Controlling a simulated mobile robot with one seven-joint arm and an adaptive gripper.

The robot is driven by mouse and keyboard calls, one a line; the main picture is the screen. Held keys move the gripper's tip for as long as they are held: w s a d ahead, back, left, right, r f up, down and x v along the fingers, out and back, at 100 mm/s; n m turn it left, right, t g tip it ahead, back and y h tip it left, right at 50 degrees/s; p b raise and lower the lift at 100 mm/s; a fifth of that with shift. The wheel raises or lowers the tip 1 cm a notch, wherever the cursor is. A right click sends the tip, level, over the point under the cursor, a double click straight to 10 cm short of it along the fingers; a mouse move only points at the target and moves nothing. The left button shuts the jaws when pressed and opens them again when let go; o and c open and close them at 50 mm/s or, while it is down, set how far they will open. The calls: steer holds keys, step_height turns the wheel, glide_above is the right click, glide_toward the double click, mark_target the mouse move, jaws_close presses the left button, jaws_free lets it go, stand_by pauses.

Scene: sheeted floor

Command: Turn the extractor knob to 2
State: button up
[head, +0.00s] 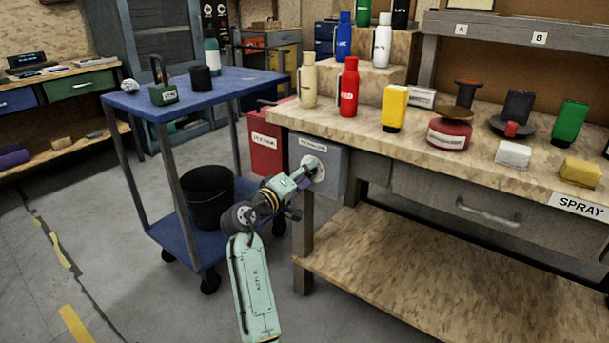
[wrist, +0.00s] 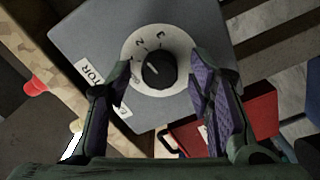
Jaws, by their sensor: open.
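The extractor knob (wrist: 159,70) is black and round with a light pointer line, on a white dial marked with numbers, among them 1, 2 and 3. In the wrist view the pointer line aims up and left, near the 1. The dial sits on a grey extractor box (wrist: 195,20), which in the head view is fixed at the left end of the workbench (head: 324,167). My gripper (wrist: 162,88) is open, one finger to each side of the knob, with gaps visible. In the head view my gripper (head: 303,175) is at the dial and hides much of it.
Bottles and cans crowd the benchtop above.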

steer(key=v, duration=1.2)
